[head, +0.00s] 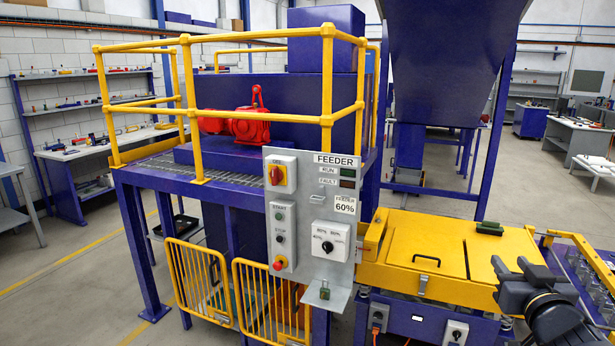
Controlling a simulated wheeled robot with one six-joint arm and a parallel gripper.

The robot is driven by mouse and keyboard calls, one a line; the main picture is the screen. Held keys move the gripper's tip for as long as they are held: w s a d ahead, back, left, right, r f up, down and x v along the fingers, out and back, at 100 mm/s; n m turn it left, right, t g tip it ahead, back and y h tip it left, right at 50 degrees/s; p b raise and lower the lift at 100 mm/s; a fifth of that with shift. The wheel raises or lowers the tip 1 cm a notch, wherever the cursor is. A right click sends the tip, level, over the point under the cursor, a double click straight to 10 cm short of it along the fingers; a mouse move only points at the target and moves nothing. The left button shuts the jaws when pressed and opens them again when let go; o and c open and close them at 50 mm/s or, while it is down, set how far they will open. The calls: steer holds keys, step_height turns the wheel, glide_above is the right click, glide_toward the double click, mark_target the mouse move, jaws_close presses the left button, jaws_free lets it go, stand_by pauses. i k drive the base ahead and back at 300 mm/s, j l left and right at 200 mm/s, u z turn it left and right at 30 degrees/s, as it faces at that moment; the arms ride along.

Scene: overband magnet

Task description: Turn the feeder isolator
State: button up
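The grey FEEDER control panel (310,215) stands upright at the centre. The feeder isolator (276,175), a red rotary handle on a yellow plate, is at its upper left. The handle looks roughly upright; its small marking is too small to read. My gripper (508,268) is at the lower right, far from the panel, above the right end of the yellow cover. Its dark fingers look apart, with nothing seen between them.
The yellow cover (430,250) lies between panel and gripper. Yellow gates (265,300) stand lower left.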

mark_target(275, 175)
steer(key=i+j+z, duration=0.1)
steer(key=j, duration=0.45)
steer(key=i+j+z, duration=0.1)
steer(key=i+j, duration=0.15)
steer(key=j, duration=0.3)
steer(key=i+j+z, duration=0.1)
steer(key=j, duration=0.45)
steer(key=i+j, duration=0.2)
steer(key=j, duration=0.35)
steer(key=i+j+z, duration=0.15)
steer(key=j, duration=0.45)
steer(key=i+j+z, duration=0.1)
steer(key=j, duration=0.45)
steer(key=i+j+z, duration=0.1)
steer(key=j, duration=0.5)
